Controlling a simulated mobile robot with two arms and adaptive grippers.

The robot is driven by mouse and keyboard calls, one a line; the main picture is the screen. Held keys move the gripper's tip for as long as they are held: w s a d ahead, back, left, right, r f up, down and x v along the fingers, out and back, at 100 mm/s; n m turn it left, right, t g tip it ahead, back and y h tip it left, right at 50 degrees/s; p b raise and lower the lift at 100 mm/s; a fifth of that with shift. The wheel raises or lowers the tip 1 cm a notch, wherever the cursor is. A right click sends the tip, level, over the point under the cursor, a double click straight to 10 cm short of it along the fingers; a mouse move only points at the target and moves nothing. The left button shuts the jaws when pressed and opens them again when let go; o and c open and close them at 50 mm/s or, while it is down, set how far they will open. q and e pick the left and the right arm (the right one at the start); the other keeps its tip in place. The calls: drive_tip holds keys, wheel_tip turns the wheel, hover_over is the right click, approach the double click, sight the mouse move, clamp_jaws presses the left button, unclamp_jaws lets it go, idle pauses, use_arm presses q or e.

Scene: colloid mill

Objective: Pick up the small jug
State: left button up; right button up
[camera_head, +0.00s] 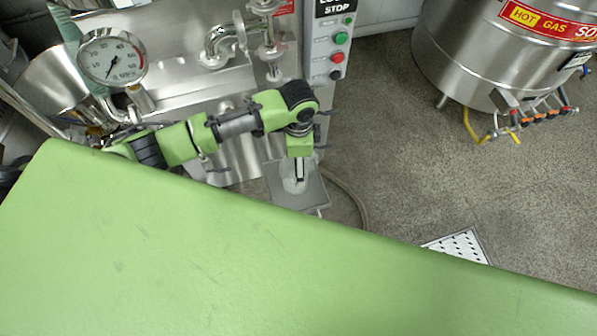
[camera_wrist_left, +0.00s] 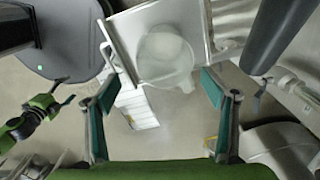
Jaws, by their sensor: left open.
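The small jug (camera_head: 290,184) is a translucent, whitish vessel. It stands on a square metal plate (camera_head: 312,196) at the foot of the steel machine. My left gripper (camera_head: 300,172) points down over the jug and partly covers it in the head view. In the left wrist view the jug (camera_wrist_left: 166,58) shows round mouth and spout, just beyond the fingertips. My left gripper (camera_wrist_left: 158,84) is open there, one teal-padded finger to each side, with nothing held. A small green and black arm end at the left of the wrist view may be my right gripper (camera_wrist_left: 66,90); it is too small to read.
The steel machine, with a gauge (camera_head: 112,57), a hopper (camera_head: 47,82) and pipes, stands close behind my left arm. A control box (camera_head: 330,45) with buttons is beside it. A steel kettle (camera_head: 490,55) is at upper right. The floor (camera_head: 400,150) between is clear, with a drain grate (camera_head: 458,246).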

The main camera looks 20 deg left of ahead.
use_arm(q)
drive_tip(key=shift+w+a+f+b, duration=0.1)
drive_tip(key=shift+w+f+b, duration=0.05)
drive_tip(key=shift+f, duration=2.1)
drive_tip(key=shift+w+a+f+b, duration=0.1)
drive_tip(key=shift+w+f+b, duration=0.05)
drive_tip(key=shift+f, duration=2.1)
drive_tip(key=c, duration=1.3)
drive_tip(key=shift+c, duration=0.4)
drive_tip(key=shift+r, duration=0.15)
